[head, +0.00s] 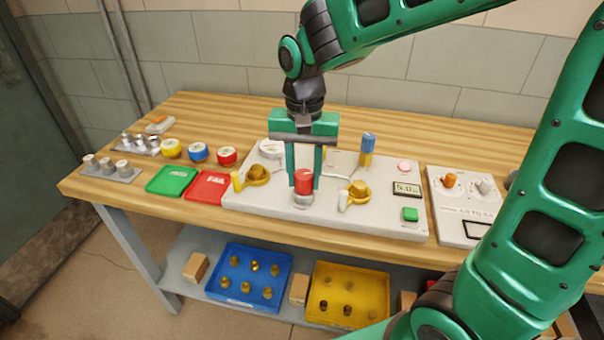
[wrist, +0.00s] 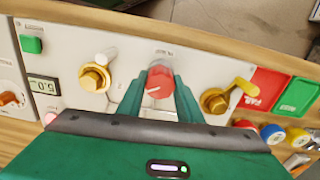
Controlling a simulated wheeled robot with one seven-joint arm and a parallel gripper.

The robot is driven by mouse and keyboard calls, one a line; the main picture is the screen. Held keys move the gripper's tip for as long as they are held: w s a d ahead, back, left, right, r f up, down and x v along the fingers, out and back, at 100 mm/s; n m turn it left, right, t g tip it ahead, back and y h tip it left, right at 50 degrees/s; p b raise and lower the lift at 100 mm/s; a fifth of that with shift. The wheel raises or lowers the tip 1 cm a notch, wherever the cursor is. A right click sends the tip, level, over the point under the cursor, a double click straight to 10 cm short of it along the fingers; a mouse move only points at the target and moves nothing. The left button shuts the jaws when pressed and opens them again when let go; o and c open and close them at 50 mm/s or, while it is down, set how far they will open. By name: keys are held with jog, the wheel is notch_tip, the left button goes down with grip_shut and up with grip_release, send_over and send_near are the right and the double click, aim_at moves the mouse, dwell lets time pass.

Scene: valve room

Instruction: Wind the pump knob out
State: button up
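The pump knob is most likely the red knob (head: 303,182) on a grey base at the front middle of the pale panel (head: 335,212); the label behind it is too small to read. The red knob also shows in the wrist view (wrist: 160,82), with a white mark on its top. My gripper (head: 304,184) points down over it. Its two green fingers stand on either side of the knob, close to its sides, also in the wrist view (wrist: 160,88). I cannot tell whether they touch it.
Brass valves flank the knob: one with a yellow lever (head: 257,174) at left, one with a pale handle (head: 356,192) at right. A blue-topped fitting (head: 367,147), display (head: 407,189) and green button (head: 410,214) are farther right. Green (head: 171,181) and red (head: 207,188) trays lie left.

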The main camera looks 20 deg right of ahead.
jog(key=shift+n, duration=0.4)
jog(key=n, duration=0.5)
jog(key=shift+n, duration=0.3)
jog(key=n, duration=0.5)
jog(key=shift+n, duration=0.4)
jog(key=o, duration=1)
jog(key=shift+o, duration=0.2)
jog(key=shift+r, duration=0.1)
